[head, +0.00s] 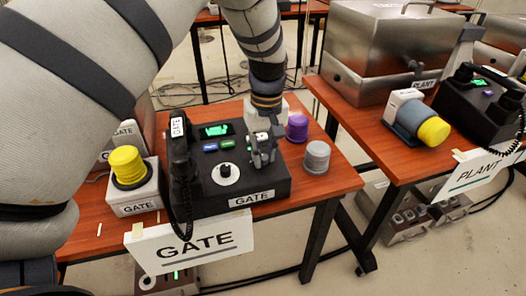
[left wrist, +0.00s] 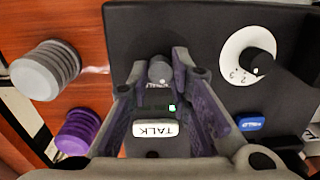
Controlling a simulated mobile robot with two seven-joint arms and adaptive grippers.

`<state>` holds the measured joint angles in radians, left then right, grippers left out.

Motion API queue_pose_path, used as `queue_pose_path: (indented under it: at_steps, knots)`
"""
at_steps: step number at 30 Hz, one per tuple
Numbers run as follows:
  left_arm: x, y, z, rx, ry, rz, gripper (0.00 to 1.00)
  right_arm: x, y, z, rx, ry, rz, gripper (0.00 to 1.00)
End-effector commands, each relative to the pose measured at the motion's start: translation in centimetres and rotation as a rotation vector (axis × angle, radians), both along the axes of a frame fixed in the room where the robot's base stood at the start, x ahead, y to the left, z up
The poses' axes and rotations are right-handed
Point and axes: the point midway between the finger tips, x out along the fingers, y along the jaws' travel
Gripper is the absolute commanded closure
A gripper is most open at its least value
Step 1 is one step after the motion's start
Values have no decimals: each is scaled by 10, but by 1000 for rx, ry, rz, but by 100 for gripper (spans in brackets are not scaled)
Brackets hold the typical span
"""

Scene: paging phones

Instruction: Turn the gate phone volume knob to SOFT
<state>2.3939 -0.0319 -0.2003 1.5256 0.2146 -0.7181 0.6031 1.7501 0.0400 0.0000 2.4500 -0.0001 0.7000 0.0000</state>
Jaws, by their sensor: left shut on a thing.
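The black gate phone (head: 205,180) sits on the red-brown table with a GATE label on its front. My left gripper (head: 263,158) reaches down over the right part of its top. In the left wrist view the two fingers (left wrist: 161,75) are closed on a small grey knob (left wrist: 160,68), which appears to be the volume knob. A white TALK button (left wrist: 155,128) and a small green light lie between the fingers. The knob's markings, including SOFT, cannot be read. My right gripper is not in view.
A white dial with a black knob (head: 225,172) and a blue button (left wrist: 251,124) are on the same phone. The handset (head: 181,150) is at its left. Purple (head: 297,126) and grey (head: 316,156) cylinders stand to the right, a yellow-topped one (head: 127,165) to the left.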

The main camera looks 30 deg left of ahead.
Motion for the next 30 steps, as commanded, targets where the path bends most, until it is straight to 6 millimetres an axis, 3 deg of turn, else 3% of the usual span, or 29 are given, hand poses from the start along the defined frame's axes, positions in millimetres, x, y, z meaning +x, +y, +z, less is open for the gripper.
queue_pose_path:
  at_steps: [22,23,25,30]
  knots:
    - [0,0,-1,-8,-10,91,100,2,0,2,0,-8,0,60]
    - [0,0,-1,-8,-10,91,79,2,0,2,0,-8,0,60]
    - [0,0,-1,-8,-10,91,63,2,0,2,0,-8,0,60]
    - [0,0,-1,-9,-10,91,61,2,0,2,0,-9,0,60]
